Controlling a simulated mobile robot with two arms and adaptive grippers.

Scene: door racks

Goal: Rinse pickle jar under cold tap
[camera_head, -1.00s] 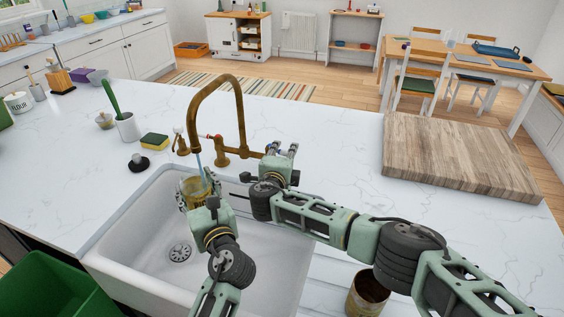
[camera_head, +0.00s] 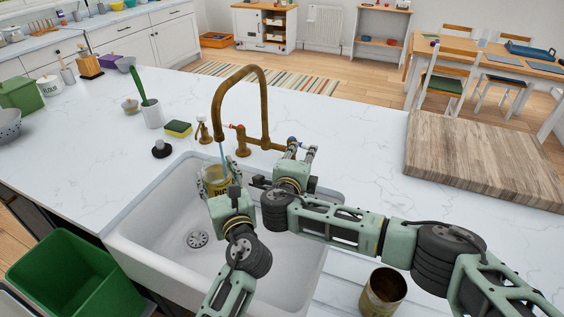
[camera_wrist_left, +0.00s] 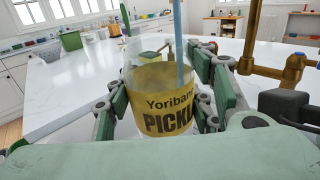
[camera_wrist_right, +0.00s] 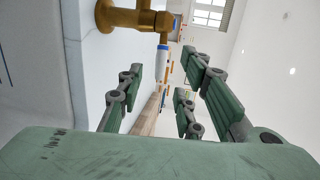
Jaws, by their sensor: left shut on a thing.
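The pickle jar (camera_head: 214,184) has a yellow label and stands open-topped under the tap spout, above the sink (camera_head: 150,232). A water stream (camera_wrist_left: 178,45) falls from the brass tap (camera_head: 266,100) into the jar. My left gripper (camera_wrist_left: 160,85) is shut around the jar's sides; the label reads "PICK…" in the left wrist view. My right gripper (camera_head: 302,150) is beside the tap's blue-marked handle (camera_head: 292,140). In the right wrist view its fingers are apart, with the white-and-blue handle (camera_wrist_right: 164,62) beyond them.
A wooden board (camera_head: 485,165) lies at right. A sponge (camera_head: 178,128), a dark sink stopper (camera_head: 161,149) and a brush pot (camera_head: 151,115) are left of the tap. A green bin (camera_head: 75,285) is at lower left.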

